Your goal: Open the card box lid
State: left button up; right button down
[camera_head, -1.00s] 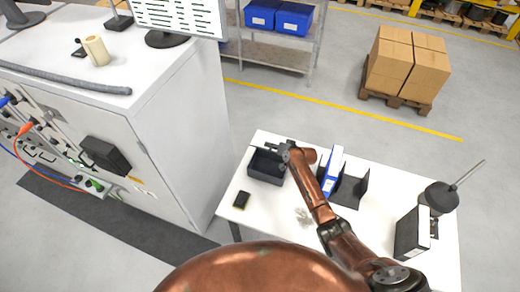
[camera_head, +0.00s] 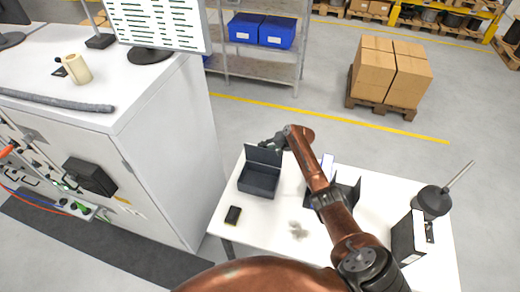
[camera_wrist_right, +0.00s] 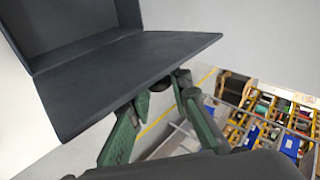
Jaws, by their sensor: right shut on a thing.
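The dark grey card box (camera_head: 258,181) stands on the white table near its far left corner. Its lid (camera_head: 264,155) stands up steeply along the far side, and the hollow inside shows. My right gripper (camera_head: 273,141) is at the upper right edge of the lid, behind it in the head view. In the right wrist view the lid (camera_wrist_right: 115,80) fills much of the upper left, and the green-padded fingers of my right gripper (camera_wrist_right: 160,88) are shut on its edge. The lid partly hides the fingertips. My left gripper is not in view.
On the white table (camera_head: 265,232) are a small black-and-yellow item (camera_head: 233,214), a grey patch (camera_head: 298,230), a partly hidden dark bookend (camera_head: 347,192), a black-and-white binder (camera_head: 409,238) and a dark round object with a rod (camera_head: 432,201). A white cabinet (camera_head: 165,160) stands to the left.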

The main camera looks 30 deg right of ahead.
jog(key=shift+d, duration=0.15)
jog(key=c, duration=1.8)
grip_release()
jog(key=shift+w+f, duration=0.1)
jog(key=v, duration=1.2)
